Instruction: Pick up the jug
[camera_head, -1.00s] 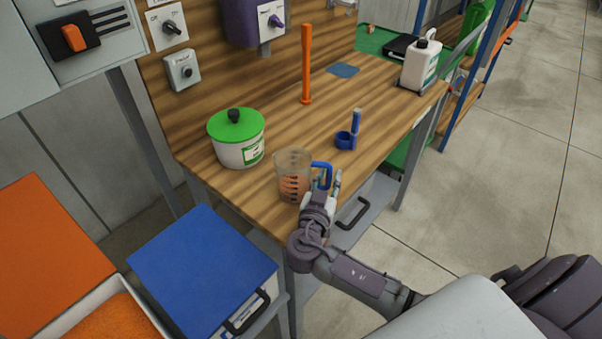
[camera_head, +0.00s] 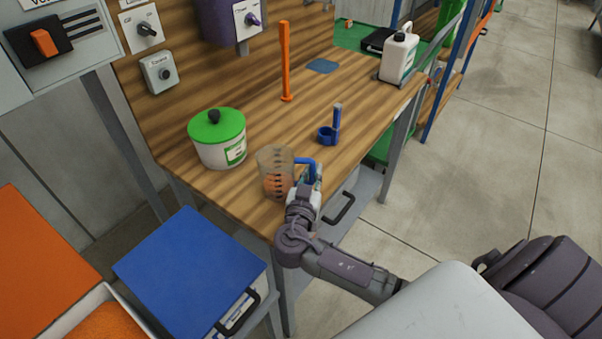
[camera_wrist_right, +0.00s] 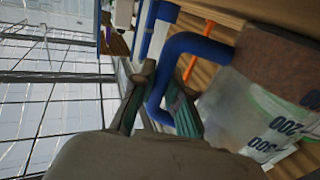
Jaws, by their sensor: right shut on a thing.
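The jug (camera_head: 274,172) is a clear measuring jug with dark marks, orange-brown contents and a blue handle (camera_head: 306,162). It is at the front edge of the wooden bench in the head view, looking upright; whether its base touches the bench I cannot tell. My right gripper (camera_head: 318,174) is shut on the handle from the front right. In the right wrist view the blue handle (camera_wrist_right: 165,75) passes between the two fingers, and the jug's wall (camera_wrist_right: 250,110) with its printed numbers fills the right side. My left gripper is not in view.
A white tub with a green lid (camera_head: 218,138) stands left of the jug. A blue ring-shaped holder (camera_head: 328,135), an orange post (camera_head: 286,62) and a white canister (camera_head: 398,56) are farther back on the bench (camera_head: 350,88). A blue-lidded box (camera_head: 190,262) stands below, left.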

